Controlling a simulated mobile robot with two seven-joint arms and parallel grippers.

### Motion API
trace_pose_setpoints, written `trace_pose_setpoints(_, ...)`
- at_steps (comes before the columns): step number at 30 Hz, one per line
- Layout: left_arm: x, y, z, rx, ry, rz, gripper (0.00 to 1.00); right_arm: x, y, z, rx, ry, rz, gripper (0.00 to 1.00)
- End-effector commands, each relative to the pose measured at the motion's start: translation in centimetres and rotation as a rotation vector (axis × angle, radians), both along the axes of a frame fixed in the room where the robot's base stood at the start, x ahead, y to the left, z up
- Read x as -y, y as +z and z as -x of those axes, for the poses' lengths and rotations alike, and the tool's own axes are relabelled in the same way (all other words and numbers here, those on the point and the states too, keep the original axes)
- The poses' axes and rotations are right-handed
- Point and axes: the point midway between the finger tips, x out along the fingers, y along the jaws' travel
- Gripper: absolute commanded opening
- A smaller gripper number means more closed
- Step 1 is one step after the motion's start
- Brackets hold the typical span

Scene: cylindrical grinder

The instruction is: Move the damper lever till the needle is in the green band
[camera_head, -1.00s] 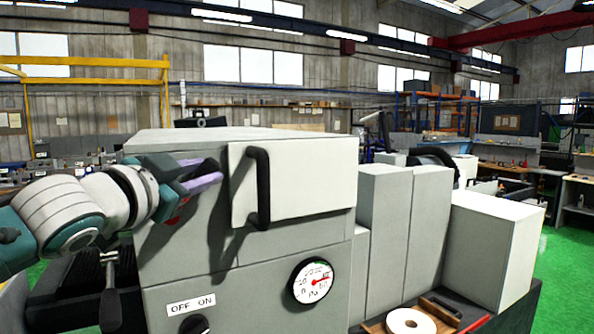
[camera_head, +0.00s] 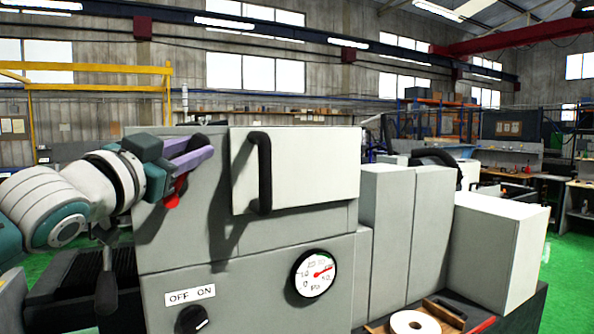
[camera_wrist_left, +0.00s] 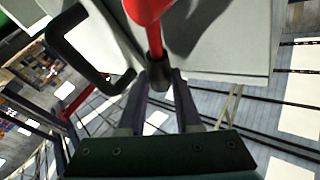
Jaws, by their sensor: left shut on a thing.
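The damper lever (camera_head: 174,190) is a red arm on the grey machine front. In the left wrist view the red lever (camera_wrist_left: 149,14) comes down from the top to a dark end between my fingers. My left gripper (camera_head: 203,149) is shut on that end; its fingers also show in the left wrist view (camera_wrist_left: 159,80). The round white gauge (camera_head: 315,273) is low on the same front. Its red needle points right and slightly up. My right gripper is not in view.
A white panel with a black handle (camera_head: 263,172) stands out just right of my gripper. An OFF/ON knob (camera_head: 194,320) is below. A wooden tray (camera_head: 440,313) with a white ring (camera_head: 415,323) is at the lower right.

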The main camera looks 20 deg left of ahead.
Motion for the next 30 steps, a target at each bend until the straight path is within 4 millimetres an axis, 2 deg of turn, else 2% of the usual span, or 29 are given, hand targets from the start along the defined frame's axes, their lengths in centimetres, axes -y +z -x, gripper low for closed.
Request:
trace_pose_setpoints(1, 0.0, -0.2, 0.1, 0.009, -0.001, 0.008, 0.00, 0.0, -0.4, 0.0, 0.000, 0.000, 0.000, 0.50)
trace_pose_setpoints(9, 0.0, 0.1, 0.1, 0.012, -0.001, 0.010, 0.00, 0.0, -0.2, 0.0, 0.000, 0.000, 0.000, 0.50)
trace_pose_setpoints(10, 0.0, 0.1, 0.1, 0.012, -0.001, 0.010, 0.34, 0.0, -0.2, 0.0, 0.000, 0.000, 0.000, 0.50)
trace_pose_setpoints(13, 0.0, 0.1, 0.1, 0.011, -0.001, 0.009, 0.45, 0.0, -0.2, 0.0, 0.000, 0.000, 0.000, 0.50)
trace_pose_setpoints(23, -0.1, -0.2, 0.4, 0.010, 0.000, 0.008, 0.45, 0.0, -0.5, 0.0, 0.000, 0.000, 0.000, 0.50)
trace_pose_setpoints(26, 0.0, -0.5, 1.3, 0.011, 0.000, 0.007, 0.45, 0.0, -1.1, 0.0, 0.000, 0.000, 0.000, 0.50)
trace_pose_setpoints(30, 0.3, -1.1, 3.4, 0.009, -0.002, 0.007, 0.45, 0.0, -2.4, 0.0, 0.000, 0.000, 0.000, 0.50)
